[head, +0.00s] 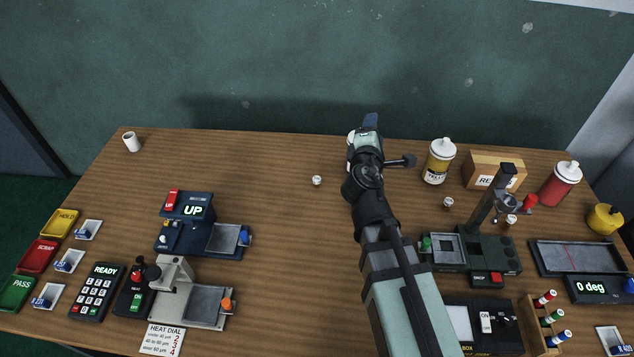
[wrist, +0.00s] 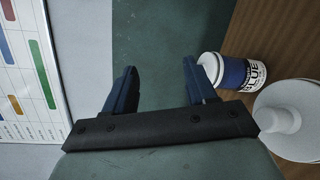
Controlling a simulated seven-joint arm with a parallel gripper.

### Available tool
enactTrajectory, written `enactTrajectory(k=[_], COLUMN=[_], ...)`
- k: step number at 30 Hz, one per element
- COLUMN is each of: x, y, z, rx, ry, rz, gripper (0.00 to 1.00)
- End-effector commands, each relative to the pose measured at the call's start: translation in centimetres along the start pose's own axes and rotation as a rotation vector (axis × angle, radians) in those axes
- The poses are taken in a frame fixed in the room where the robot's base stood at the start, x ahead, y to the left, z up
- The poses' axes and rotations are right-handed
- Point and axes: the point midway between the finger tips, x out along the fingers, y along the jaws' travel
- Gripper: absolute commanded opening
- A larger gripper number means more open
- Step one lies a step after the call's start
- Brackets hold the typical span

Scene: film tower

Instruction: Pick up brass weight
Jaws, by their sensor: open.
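A squat, round yellow weight with a small knob on top (head: 604,219) stands at the far right of the table; it looks like the brass weight. It does not show in the wrist view. My gripper (head: 370,119) is over the back edge of the table, near the middle, far to the left of the weight. In the wrist view my gripper (wrist: 158,82) has its two dark blue fingers spread apart, with nothing between them.
A blue-labelled jar (wrist: 232,72) and a white-topped container (wrist: 290,118) stand close to my gripper. A yellow-labelled bottle (head: 439,162), cardboard box (head: 493,170) and red bottle (head: 560,184) stand between it and the weight. An angle-reading tray (head: 575,258) lies before the weight.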

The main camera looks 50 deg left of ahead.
Motion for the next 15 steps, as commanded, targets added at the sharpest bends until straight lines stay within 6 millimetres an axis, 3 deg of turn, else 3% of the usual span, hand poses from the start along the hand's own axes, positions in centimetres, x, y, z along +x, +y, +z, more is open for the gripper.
enactTrajectory(k=[3,8,15], x=[-2.2,-4.9,-8.5], y=[0.0,-0.7,-4.3], z=[-4.4,-9.3,-15.1], rx=[-0.027,-0.113,-0.473], ry=[0.055,0.113,0.182], rz=[-0.012,-0.033,-0.075], gripper=[0.56,0.56,0.56])
